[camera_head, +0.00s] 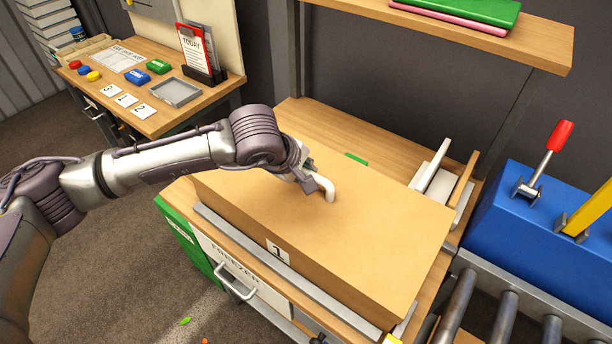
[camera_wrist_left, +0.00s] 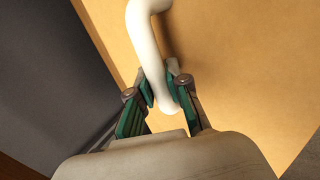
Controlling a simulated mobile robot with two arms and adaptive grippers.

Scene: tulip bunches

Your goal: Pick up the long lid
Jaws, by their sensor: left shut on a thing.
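The long lid (camera_head: 370,220) is a wide brown cardboard-coloured cover with a white label marked 1 on its front side. It lies over the wooden bench in the head view, and its flat brown top (camera_wrist_left: 235,70) fills much of the left wrist view. A white curved handle (camera_head: 328,190) stands on its top toward the left end. My left gripper (camera_head: 310,184) is at that handle. In the left wrist view its green-padded fingers (camera_wrist_left: 160,92) are shut on the white handle (camera_wrist_left: 143,35), one on each side. My right gripper does not show.
A wooden shelf (camera_head: 480,30) with green and pink items hangs above the back. A blue box with a red-knobbed lever (camera_head: 548,150) and metal rollers (camera_head: 505,318) are at the right. A side table (camera_head: 155,115) with cards and coloured pieces stands at the left.

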